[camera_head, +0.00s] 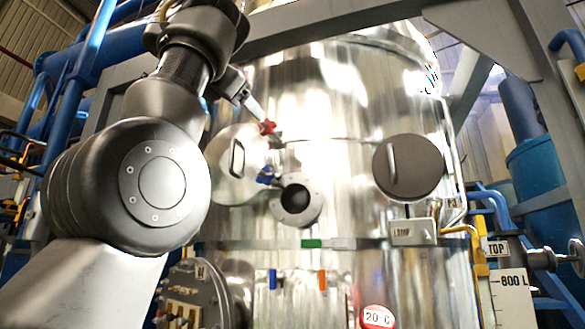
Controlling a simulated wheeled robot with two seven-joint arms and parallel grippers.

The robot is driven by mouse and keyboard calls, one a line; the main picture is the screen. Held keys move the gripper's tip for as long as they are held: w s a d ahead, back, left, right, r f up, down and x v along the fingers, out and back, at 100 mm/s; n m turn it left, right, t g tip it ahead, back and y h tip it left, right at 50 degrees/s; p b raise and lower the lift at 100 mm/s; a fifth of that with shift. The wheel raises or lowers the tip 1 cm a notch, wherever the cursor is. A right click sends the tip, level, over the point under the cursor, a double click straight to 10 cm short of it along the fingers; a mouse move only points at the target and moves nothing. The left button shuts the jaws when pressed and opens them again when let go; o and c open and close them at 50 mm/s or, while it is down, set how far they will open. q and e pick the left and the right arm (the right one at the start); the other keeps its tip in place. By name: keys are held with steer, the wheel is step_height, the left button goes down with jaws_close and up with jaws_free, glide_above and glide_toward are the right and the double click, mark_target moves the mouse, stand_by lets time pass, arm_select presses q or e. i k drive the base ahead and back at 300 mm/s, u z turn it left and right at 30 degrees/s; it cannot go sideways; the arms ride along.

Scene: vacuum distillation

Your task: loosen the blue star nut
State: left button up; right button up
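The blue star nut (266,175) sits on the front of the shiny steel vessel (330,110), at the left edge of a round flanged port with a dark opening (297,200). A red nut-like knob (267,127) is above it. My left gripper (257,113) comes down from the upper left, with its tip at the red knob and above the blue star nut. Whether it touches the red knob, and whether its fingers are open or shut, cannot be made out. My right gripper is not in view.
A round pale cover with a handle (237,160) lies left of the blue nut. A dark round cover (408,168) is to the right, above a lamp box (411,231). Green, blue and orange tabs sit below the port. My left arm fills much of the left side.

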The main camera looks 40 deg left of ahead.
mark_target(269, 178)
steer(key=k, duration=1)
